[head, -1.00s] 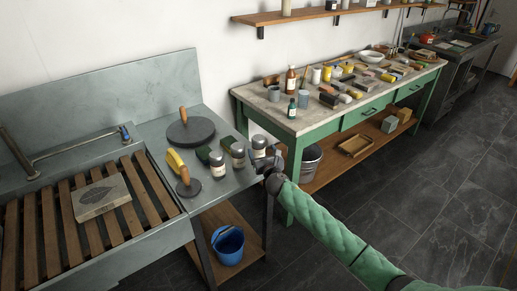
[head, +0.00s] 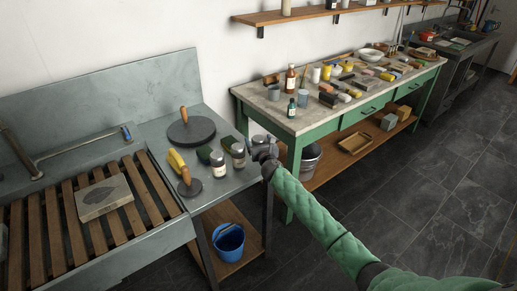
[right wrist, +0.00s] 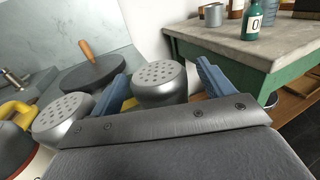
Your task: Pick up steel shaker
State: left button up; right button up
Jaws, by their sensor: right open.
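A steel shaker with a perforated domed lid (right wrist: 160,82) stands between the two blue fingers of my right gripper (right wrist: 162,85) in the right wrist view. The fingers are open, one on each side of it; I cannot tell whether either touches. In the head view my right gripper (head: 263,152) is at the right edge of the grey counter and hides most of that shaker. Two similar labelled shakers, one nearer (head: 218,167) and one behind it (head: 238,154), stand to its left. A neighbouring perforated lid (right wrist: 62,120) shows left of the fingers. My left gripper is not in view.
A green bench (head: 298,126) crowded with bottles and blocks stands to the right.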

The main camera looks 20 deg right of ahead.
jog(key=c, duration=1.2)
jog(key=shift+o, duration=0.2)
jog(key=shift+r, duration=0.1)
